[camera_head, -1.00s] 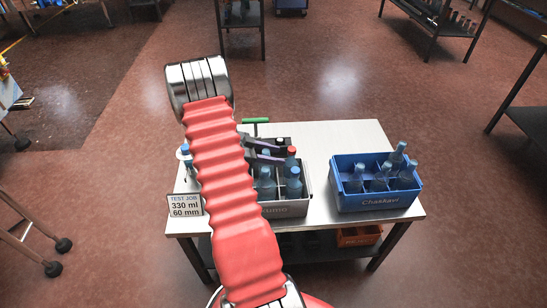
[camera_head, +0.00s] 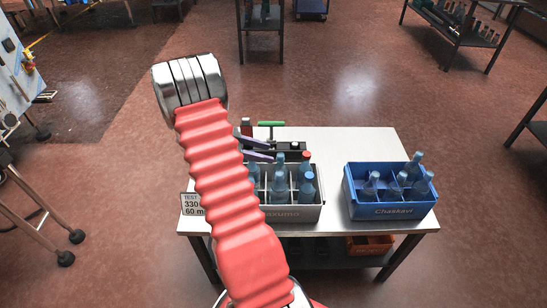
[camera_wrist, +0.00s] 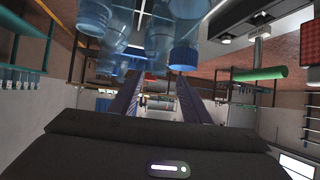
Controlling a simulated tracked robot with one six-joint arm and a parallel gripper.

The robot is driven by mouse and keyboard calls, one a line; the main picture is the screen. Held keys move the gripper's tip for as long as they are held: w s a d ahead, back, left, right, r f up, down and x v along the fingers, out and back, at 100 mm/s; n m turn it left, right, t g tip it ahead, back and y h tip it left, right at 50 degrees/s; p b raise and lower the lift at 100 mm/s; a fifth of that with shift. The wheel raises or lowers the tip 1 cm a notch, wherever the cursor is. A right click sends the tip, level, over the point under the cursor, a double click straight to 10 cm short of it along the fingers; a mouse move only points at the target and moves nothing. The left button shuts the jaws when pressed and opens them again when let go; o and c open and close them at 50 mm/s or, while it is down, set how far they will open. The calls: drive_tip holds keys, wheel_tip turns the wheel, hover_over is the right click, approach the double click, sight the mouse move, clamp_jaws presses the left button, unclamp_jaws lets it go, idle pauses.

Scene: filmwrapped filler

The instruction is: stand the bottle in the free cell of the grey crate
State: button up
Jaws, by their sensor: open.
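I cannot pick out a loose bottle in the head view.
A blue crate (camera_head: 392,211) with several bottles stands at the table's right. A black device with a green handle (camera_head: 271,124) is behind the grey crate. A sign (camera_head: 192,205) is at the front left. An orange crate (camera_head: 370,245) sits below. Bare tabletop (camera_head: 331,165) separates the crates.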

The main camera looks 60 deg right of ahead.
drive_tip(key=shift+w+a+r, duration=0.35)
drive_tip(key=shift+w+a, duration=0.05)
drive_tip(key=shift+w, duration=0.1)
idle(0.4)
